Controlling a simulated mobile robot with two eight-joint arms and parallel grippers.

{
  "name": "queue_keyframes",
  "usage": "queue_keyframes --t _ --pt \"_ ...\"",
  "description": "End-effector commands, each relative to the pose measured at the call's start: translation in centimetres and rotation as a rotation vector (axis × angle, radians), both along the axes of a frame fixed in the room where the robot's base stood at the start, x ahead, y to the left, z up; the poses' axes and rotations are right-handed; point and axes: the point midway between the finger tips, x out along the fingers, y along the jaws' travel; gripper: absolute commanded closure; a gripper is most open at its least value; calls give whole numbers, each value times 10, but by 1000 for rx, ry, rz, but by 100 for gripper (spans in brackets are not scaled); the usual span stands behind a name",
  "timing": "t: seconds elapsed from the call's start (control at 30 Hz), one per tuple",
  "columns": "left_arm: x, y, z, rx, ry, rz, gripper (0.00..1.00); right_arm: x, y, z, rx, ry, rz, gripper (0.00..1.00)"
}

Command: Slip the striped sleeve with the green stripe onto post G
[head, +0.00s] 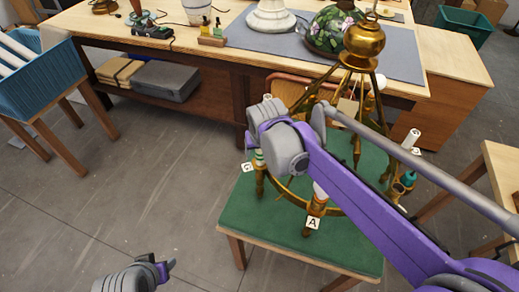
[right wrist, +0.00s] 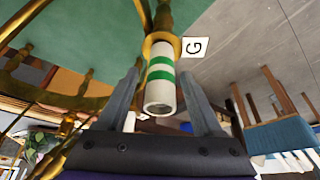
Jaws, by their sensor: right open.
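The white sleeve with green stripes (right wrist: 160,88) stands at the brass post beside the G tag (right wrist: 194,47). Its base meets the brass collar (right wrist: 161,38), and its open top faces the right wrist camera. The sleeve also shows in the head view (head: 258,157), partly hidden by my right wrist, near the G tag (head: 247,167). My right gripper (right wrist: 160,78) is open, with one finger on each side of the sleeve and visible gaps. My left gripper (head: 166,268) is low at the left in the head view, away from the lamp; its finger opening is unclear.
The brass lamp frame (head: 363,42) stands on a green-topped table (head: 285,232). The A tag (head: 313,222) marks another post. A workbench (head: 225,57) is behind, and a blue bin (head: 45,80) at left.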

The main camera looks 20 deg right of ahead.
Motion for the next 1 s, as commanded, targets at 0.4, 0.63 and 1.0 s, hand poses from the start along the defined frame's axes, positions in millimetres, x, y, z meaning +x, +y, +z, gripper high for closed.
queue_keyframes --t 0.4,0.63,1.0 --pt "2 0 9 0 -3 0 50 -29 2 71 0 0 0 33" --pt "2 0 11 0 -4 0 50 -39 3 94 0 0 1 33" --pt "2 0 11 0 -4 0 50 -40 3 96 0 0 0 33"
